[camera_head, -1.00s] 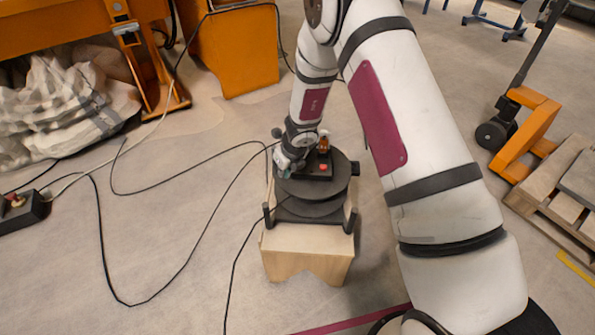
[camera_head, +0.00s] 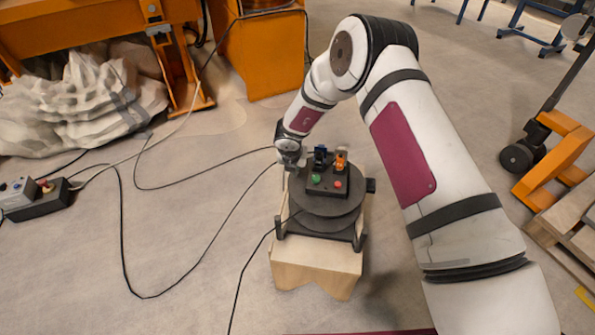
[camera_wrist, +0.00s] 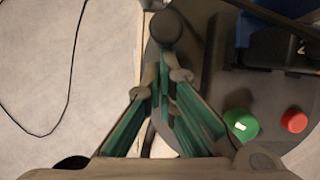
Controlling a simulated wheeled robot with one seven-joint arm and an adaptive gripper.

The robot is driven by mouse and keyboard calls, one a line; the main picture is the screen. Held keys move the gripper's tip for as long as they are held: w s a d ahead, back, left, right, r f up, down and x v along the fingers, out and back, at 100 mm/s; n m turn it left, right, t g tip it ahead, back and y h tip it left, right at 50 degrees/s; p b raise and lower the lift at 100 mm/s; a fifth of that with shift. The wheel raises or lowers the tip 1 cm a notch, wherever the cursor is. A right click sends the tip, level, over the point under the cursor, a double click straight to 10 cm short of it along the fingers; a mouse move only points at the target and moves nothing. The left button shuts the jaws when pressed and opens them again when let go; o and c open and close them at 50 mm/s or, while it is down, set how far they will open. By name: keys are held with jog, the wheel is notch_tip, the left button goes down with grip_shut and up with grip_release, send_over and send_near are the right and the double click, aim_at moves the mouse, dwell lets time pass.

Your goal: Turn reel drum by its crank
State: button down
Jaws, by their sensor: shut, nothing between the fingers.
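The reel drum (camera_head: 318,218) is a dark, flat-topped disc on a black frame in the head view. Part of its top (camera_wrist: 268,95) fills the right of the wrist view. A dark, round-topped post (camera_wrist: 165,28), apparently the crank's knob, stands at the drum's left edge in the wrist view; I cannot make it out in the head view. My gripper (camera_wrist: 165,75) is shut and empty, its tips just short of this post in the picture; I cannot tell whether they touch. In the head view my gripper (camera_head: 290,168) is at the drum's upper left edge.
A black box on the drum bears a green button (camera_head: 316,179), a red button (camera_head: 337,184), and blue and orange parts. A wooden stand (camera_head: 315,268) carries the drum. Cables (camera_head: 210,235) cross the floor at left. A pallet (camera_head: 565,215) lies at right.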

jog(key=shift+w+d+m+h, duration=0.2)
jog(key=shift+w+m+h, duration=0.05)
jog(key=shift+w+m, duration=0.4)
jog(key=shift+w+d+m+h, duration=0.2)
jog(key=shift+w+m+h, duration=0.05)
jog(key=shift+w+m, duration=0.4)
jog(key=shift+s, duration=0.15)
